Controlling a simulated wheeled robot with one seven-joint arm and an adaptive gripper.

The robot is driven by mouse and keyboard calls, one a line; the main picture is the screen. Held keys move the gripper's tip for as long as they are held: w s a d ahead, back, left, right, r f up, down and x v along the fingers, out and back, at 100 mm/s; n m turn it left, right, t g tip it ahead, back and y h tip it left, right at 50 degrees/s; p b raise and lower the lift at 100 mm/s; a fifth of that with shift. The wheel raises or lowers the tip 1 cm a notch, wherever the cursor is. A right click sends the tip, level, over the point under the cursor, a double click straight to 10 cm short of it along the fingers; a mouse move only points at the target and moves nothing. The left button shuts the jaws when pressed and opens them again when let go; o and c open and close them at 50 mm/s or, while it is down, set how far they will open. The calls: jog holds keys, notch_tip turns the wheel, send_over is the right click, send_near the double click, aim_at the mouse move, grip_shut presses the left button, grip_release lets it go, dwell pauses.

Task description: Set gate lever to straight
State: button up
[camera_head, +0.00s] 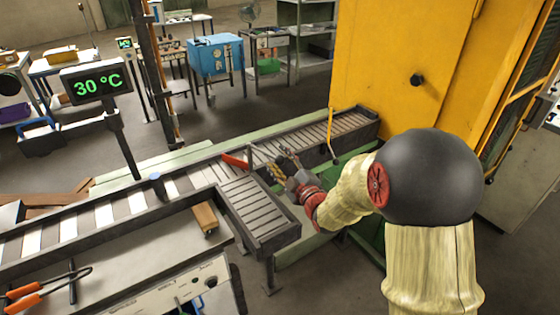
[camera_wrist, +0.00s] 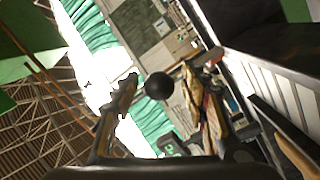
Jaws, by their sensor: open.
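A black ball knob (camera_wrist: 159,86), which looks like the end of the gate lever, shows in the wrist view between my fingers. I cannot make out its shaft there. My gripper (camera_wrist: 165,90) is open, with one finger on each side of the knob; I cannot tell whether either touches it. In the head view my gripper (camera_head: 279,168) is above the conveyor junction, and the lever is not clearly visible beside it. A red bar (camera_head: 236,160), perhaps the gate, lies at an angle across the conveyor just left of my gripper.
The roller conveyor (camera_head: 345,124) runs to the yellow furnace (camera_head: 395,65) at the right. A side branch (camera_head: 258,207) lies below my gripper. A workbench (camera_head: 150,255) is at front left, and a 30 °C display (camera_head: 97,84) stands behind the conveyor.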

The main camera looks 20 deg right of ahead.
jog(key=shift+c, duration=0.9)
grip_shut()
jog(key=shift+f, duration=0.1)
